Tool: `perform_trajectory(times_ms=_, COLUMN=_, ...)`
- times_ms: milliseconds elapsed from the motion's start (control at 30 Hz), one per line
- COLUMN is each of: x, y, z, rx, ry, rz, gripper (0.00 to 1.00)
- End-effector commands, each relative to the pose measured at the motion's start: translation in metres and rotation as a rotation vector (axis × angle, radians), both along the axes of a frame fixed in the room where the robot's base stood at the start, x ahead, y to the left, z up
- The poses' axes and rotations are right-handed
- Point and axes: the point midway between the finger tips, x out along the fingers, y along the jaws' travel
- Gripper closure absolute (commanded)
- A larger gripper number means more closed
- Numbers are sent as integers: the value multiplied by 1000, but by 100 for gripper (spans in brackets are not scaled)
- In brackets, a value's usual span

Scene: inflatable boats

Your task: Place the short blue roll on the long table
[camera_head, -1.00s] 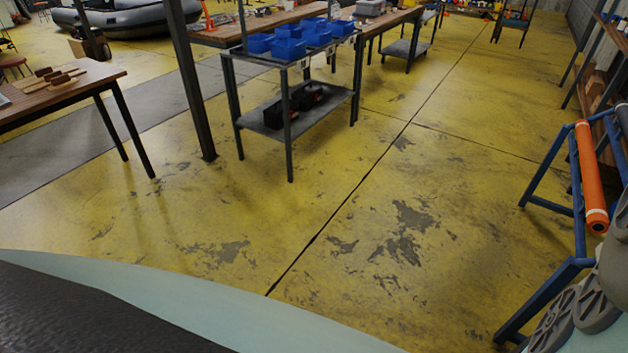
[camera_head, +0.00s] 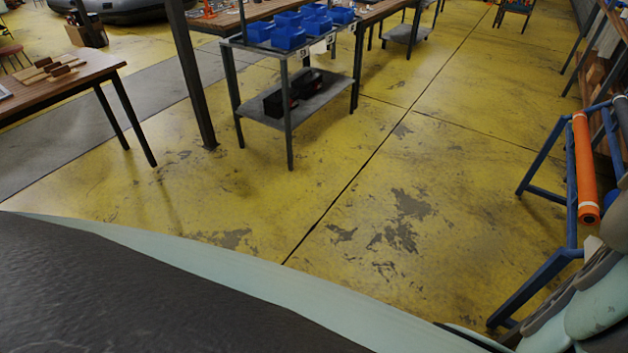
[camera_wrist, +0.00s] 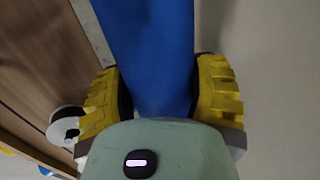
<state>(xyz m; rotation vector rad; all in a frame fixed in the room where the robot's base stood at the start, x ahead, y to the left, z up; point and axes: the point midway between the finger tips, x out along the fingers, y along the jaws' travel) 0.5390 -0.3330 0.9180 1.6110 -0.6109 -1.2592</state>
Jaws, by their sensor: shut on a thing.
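In the wrist view, my gripper (camera_wrist: 158,98) has its yellow ribbed fingers closed on both sides of a blue roll (camera_wrist: 150,45). The roll runs up out of the top of the picture, so its far end is hidden. In the head view, neither the roll nor the fingertips can be seen; only part of my arm shows at the lower right. A long wooden table (camera_head: 232,22) stands at the back, partly behind a metal cart. A second wooden table (camera_head: 95,70) is at the left; I cannot tell for sure which is the long table.
The metal cart (camera_head: 322,97) holds blue bins (camera_head: 290,38) on top and black items below. A blue rack (camera_head: 543,162) with an orange roll (camera_head: 584,165) stands close at the right. The yellow floor (camera_head: 400,200) between cart and rack is clear.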

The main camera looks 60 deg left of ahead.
Motion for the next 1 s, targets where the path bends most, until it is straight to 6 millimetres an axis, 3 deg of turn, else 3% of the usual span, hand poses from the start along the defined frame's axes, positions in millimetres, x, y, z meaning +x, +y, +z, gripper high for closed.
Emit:
perform_trajectory(times_ms=267, x=4, y=1, z=-16, rx=-7, ry=-2, rz=8, gripper=82)
perform_trajectory(times_ms=700, x=4, y=1, z=-20, rx=-6, ry=-3, rz=9, gripper=82)
perform_trajectory(times_ms=733, x=3, y=2, z=-21, rx=-2, ry=-2, rz=9, gripper=34)
perform_trajectory(times_ms=1000, x=2, y=2, z=-21, rx=-1, ry=0, rz=7, gripper=8)
